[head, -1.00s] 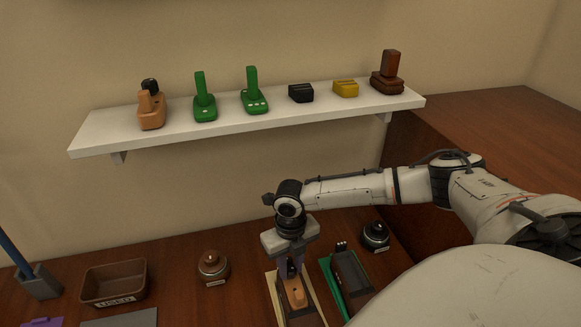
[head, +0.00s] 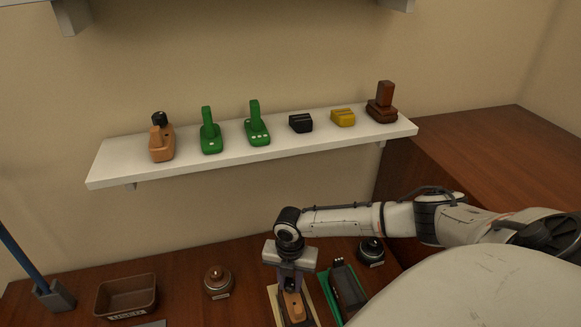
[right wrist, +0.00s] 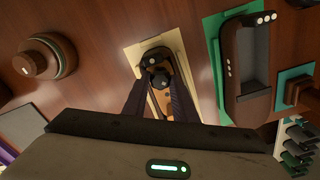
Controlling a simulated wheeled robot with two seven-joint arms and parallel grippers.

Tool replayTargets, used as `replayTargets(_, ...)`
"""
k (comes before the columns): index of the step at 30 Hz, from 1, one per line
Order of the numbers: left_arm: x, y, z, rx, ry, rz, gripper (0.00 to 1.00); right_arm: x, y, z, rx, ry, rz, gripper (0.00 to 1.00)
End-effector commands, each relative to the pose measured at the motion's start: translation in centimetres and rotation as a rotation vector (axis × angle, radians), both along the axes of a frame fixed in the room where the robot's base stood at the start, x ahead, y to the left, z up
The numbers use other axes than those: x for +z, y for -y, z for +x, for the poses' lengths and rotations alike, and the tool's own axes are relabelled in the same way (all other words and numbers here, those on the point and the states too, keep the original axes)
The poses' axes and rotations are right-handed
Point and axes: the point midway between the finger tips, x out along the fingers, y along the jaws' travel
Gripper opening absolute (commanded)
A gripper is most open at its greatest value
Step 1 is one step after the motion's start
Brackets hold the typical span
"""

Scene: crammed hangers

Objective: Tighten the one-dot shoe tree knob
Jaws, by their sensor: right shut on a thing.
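The one-dot shoe tree (right wrist: 165,60) sits in a dark brown shoe form on a cream mat (right wrist: 133,57) in the right wrist view. Its dark knob (right wrist: 160,77) stands between the fingers of my right gripper (right wrist: 159,84), which is shut on it. In the head view my right gripper (head: 291,282) points down over the tan part of the shoe tree (head: 294,308); the fingers hide the knob there. My left gripper is not in view.
Right of it, a dark shoe (head: 347,287) with several white dots lies on a green mat (head: 329,291). A round brown pot (head: 217,283), a dark pot (head: 370,252) and a USED bin (head: 126,297) stand nearby. A white shelf (head: 230,150) holds several small items.

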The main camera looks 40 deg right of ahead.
Motion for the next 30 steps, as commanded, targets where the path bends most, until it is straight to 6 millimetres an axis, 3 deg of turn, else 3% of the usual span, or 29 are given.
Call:
replayTargets(20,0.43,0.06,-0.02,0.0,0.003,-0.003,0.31,0.03,0.01,0.06,-0.065,0.001,0.0,0.03)
replayTargets(21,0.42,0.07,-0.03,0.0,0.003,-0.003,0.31,0.03,0.01,0.06,-0.065,0.001,0.0,0.3)
replayTargets(23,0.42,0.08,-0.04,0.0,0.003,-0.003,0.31,0.03,0.01,0.06,-0.065,0.001,0.0,0.4)
replayTargets(24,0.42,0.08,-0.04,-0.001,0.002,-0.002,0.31,0.03,0.01,0.06,-0.065,0.001,0.0,0.44)
replayTargets(30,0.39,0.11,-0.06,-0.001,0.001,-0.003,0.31,0.02,0.02,0.04,-0.064,0.001,-0.001,0.44)
